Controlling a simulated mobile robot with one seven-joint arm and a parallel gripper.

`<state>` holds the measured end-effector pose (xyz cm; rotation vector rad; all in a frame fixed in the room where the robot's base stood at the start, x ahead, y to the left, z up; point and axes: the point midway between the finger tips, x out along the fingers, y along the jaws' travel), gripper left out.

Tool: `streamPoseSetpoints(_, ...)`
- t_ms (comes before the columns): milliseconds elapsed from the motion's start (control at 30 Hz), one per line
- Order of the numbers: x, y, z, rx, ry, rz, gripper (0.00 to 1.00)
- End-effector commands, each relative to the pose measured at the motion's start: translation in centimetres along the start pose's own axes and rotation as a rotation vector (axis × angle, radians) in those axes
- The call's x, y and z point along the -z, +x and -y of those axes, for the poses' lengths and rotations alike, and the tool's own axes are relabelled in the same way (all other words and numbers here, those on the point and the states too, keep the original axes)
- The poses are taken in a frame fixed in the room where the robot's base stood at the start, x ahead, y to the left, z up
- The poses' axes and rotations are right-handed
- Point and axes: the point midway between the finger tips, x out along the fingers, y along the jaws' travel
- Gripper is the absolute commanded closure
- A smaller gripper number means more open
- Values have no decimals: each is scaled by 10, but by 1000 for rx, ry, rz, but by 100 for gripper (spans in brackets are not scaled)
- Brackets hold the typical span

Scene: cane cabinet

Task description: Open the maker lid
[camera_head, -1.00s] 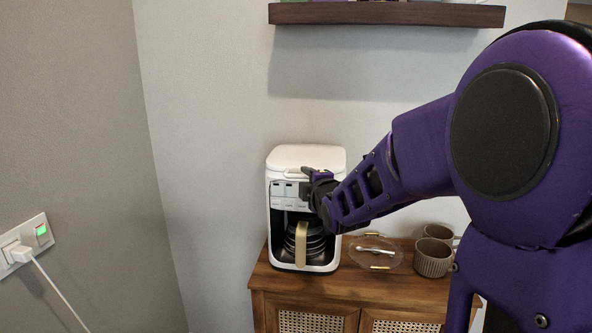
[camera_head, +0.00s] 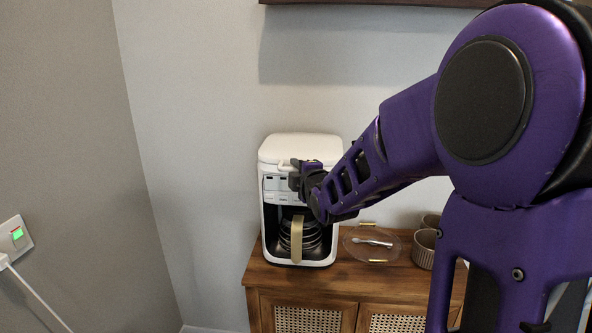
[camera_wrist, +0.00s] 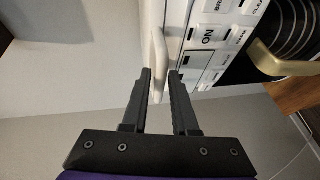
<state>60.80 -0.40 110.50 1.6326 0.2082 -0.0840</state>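The white coffee maker (camera_head: 300,150) stands upright on the wooden cabinet, with its lid on top looking closed. The lid's handle (camera_wrist: 158,62) sticks out at the front edge and lies between my fingertips in the wrist view. My gripper (camera_head: 296,170) is at the maker's upper front, by the lid edge. In the wrist view my gripper (camera_wrist: 160,74) has its two fingers apart, one on each side of the handle. I cannot tell whether either finger touches it. The glass carafe with a gold handle (camera_head: 297,238) sits inside the maker; its handle also shows in the wrist view (camera_wrist: 275,62).
A clear tray (camera_head: 352,250) with tongs (camera_head: 372,242) lies right of the maker on the cabinet (camera_head: 262,272). Ribbed cups (camera_head: 424,250) stand further right, partly behind my arm. A shelf (camera_head: 380,2) hangs above. A wall socket (camera_head: 14,238) is at left.

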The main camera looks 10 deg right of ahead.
Motion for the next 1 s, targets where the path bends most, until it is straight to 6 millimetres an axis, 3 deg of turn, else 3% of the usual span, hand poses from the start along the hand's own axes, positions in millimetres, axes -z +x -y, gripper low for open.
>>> streamPoseSetpoints(33,0,0,0,0,0,0,84)
streamPoseSetpoints(133,0,0,0,0,0,0,100)
streamPoseSetpoints(1000,0,0,0,0,0,0,100)
